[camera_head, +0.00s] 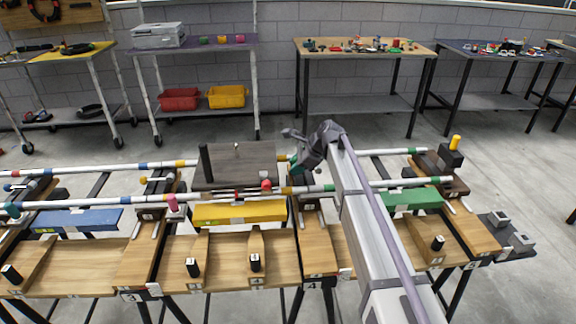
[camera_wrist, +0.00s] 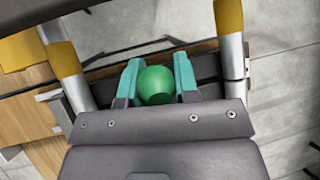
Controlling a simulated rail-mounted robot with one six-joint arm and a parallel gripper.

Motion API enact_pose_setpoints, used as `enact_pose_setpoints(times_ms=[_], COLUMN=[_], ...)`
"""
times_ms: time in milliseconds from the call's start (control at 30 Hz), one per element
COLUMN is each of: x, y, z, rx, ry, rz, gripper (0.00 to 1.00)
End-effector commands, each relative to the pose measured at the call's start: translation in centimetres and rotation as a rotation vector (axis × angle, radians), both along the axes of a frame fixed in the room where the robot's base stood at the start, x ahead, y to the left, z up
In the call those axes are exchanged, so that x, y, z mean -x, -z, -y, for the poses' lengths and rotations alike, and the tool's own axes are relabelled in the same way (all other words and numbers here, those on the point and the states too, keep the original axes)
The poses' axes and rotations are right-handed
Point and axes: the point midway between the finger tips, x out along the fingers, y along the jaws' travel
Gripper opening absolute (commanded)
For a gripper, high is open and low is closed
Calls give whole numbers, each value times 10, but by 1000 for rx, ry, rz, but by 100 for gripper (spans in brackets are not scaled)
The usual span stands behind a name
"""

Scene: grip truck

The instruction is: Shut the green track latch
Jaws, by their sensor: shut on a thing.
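In the wrist view, a round green knob (camera_wrist: 157,85), which looks like the handle of the green track latch, sits between the two teal fingers of my gripper (camera_wrist: 157,82). The fingers are shut on it, one on each side. In the head view, my gripper (camera_head: 297,158) is at the track near the right end of the grey cart, and it hides most of the green latch. The latch's base and its exact angle cannot be made out.
White track pipes (camera_head: 98,167) with coloured bands run left to right. A grey cart platform (camera_head: 238,164) with a black post and a red knob (camera_head: 266,185) stands just left of my gripper. Yellow (camera_head: 240,212), blue (camera_head: 80,220) and green (camera_head: 412,199) blocks lie along the wooden bench.

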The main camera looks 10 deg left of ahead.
Motion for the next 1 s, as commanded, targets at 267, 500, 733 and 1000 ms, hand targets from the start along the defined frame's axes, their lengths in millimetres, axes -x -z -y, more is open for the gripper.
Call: enact_pose_setpoints(times_ms=[267,500,733,1000], x=[1,0,0,0], y=[0,0,0,-26], z=[0,0,0,14], rx=[0,0,-1,-1], ry=[0,1,1,4], rz=[-1,-1,-1,0], gripper=[0,48,54,54])
